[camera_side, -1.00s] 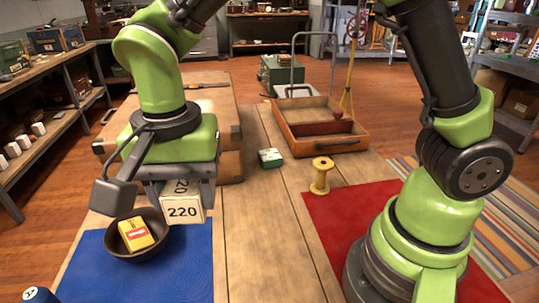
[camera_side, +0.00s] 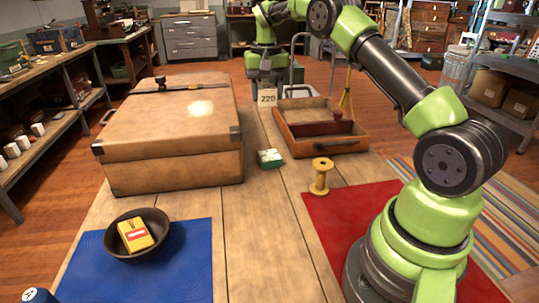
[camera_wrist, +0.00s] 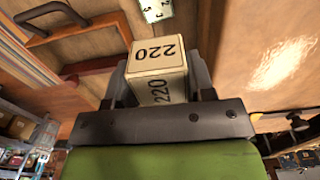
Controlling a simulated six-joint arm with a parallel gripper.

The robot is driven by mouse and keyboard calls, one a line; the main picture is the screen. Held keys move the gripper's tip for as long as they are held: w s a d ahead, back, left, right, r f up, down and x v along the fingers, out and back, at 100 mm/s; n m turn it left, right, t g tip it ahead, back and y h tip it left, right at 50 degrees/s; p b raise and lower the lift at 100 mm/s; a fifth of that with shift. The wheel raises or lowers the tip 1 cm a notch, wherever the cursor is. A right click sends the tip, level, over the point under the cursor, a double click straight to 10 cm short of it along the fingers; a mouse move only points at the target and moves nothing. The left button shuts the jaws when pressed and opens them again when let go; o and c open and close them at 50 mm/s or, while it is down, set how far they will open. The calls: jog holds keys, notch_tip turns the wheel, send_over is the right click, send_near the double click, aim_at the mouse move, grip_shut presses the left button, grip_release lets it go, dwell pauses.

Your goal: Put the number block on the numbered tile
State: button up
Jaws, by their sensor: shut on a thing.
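The number block, a cream block marked 220 (camera_side: 267,97), is held by my gripper (camera_side: 268,88) at the far end of the table, between the tan case and the wooden tray. In the wrist view the block (camera_wrist: 157,60) sits between the two fingers, with 220 on two visible faces. A small green-and-white tile (camera_side: 270,158) lies on the bare planks, nearer the side camera than the block. The wrist view shows it at the top edge (camera_wrist: 156,9), partly cut off, with small digits on its pale face. My gripper is apart from it.
A large tan case (camera_side: 170,150) stands left of the tile. A wooden tray (camera_side: 330,146) lies to its right, with a yellow spool (camera_side: 320,178) in front. A dark bowl (camera_side: 122,251) holding a yellow block rests on a blue mat (camera_side: 190,270). A red mat (camera_side: 335,220) lies right.

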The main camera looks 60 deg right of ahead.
aim_at(270, 155)
jog(key=f, duration=0.2)
jog(key=d+f, duration=0.1)
jog(key=f, duration=0.1)
jog(key=shift+s, duration=0.15)
notch_tip(270, 155, down, 11)
dwell(0.4)
jog(key=shift+f, duration=0.15)
jog(key=o, duration=0.9)
